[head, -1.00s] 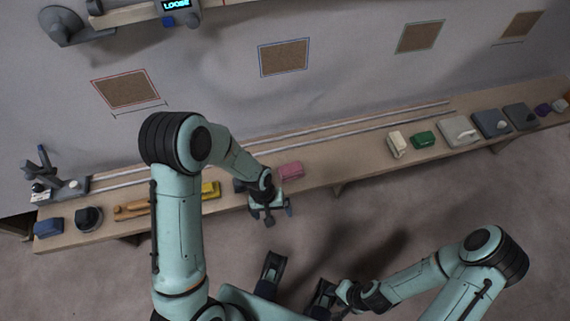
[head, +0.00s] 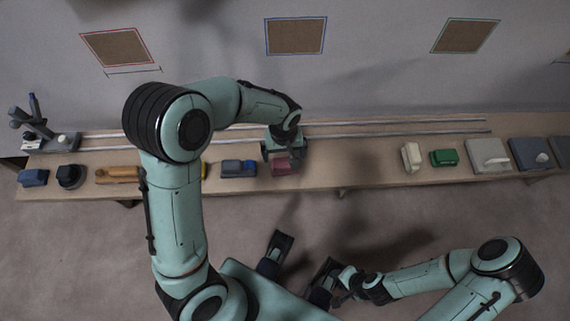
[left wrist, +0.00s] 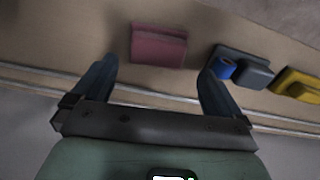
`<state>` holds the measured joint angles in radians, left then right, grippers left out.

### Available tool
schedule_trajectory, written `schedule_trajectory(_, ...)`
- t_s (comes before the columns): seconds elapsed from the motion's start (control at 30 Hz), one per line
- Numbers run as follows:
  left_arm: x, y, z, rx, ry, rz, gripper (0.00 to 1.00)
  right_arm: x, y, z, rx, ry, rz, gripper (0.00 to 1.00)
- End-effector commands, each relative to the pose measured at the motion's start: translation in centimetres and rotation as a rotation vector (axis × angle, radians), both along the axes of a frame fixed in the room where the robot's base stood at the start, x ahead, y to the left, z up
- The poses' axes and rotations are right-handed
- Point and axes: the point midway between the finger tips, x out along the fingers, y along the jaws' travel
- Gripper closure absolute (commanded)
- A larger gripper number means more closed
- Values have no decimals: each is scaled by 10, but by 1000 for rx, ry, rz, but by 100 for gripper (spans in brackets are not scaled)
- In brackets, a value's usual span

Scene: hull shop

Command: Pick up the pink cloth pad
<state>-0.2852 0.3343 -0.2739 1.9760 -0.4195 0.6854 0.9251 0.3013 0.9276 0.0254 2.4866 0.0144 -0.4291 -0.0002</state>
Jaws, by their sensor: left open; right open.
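The pink cloth pad (head: 283,167) lies on the long wooden bench, partly shaded by my left gripper in the head view. My left gripper (head: 284,158) is open and hangs over the pad. In the left wrist view the pad (left wrist: 158,46) lies beyond and between the two spread fingertips (left wrist: 157,68), with nothing held. How high the fingers are above the bench is hard to tell. My right gripper (head: 298,262) is open and empty, low in front of the bench over the floor.
A grey and blue block (head: 238,168) sits just left of the pad; it also shows in the left wrist view (left wrist: 240,68), with a yellow block (left wrist: 298,84) beyond. Metal rails (head: 390,130) run along the bench's back. The bench right of the pad (head: 350,170) is clear up to a cream block (head: 411,157).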

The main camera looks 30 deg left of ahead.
Motion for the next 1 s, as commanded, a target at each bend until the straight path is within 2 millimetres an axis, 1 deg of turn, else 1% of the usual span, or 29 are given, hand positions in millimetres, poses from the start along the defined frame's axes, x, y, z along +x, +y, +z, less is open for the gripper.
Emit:
schedule_trajectory(0.2,1,-2,-35,2,6,-1,0,3,0,-9,-2,-10,-2,57)
schedule_trajectory(0.3,1,-1,-46,2,5,-2,0,5,-1,-11,-3,-16,-4,57)
schedule_trajectory(0.4,1,-1,-50,0,3,-1,0,5,-1,-11,-4,-18,-5,57)
schedule_trajectory(0.6,2,-2,-50,0,1,-1,0,6,-1,-11,-4,-19,-5,57)
schedule_trajectory(0.63,1,-2,-50,0,1,-1,6,6,-1,-11,-4,-18,-5,57)
schedule_trajectory(0.67,1,-2,-50,0,1,-1,16,6,-1,-11,-4,-18,-5,57)
schedule_trajectory(0.7,1,-2,-50,0,1,-1,29,6,-1,-11,-4,-18,-5,57)
schedule_trajectory(0.73,1,-2,-50,0,1,-1,39,6,-1,-11,-4,-18,-5,57)
schedule_trajectory(0.77,1,-2,-50,0,1,-1,46,6,-1,-11,-4,-18,-5,57)
schedule_trajectory(1.0,2,-2,-50,0,1,-1,46,6,-1,-11,-4,-18,-5,57)
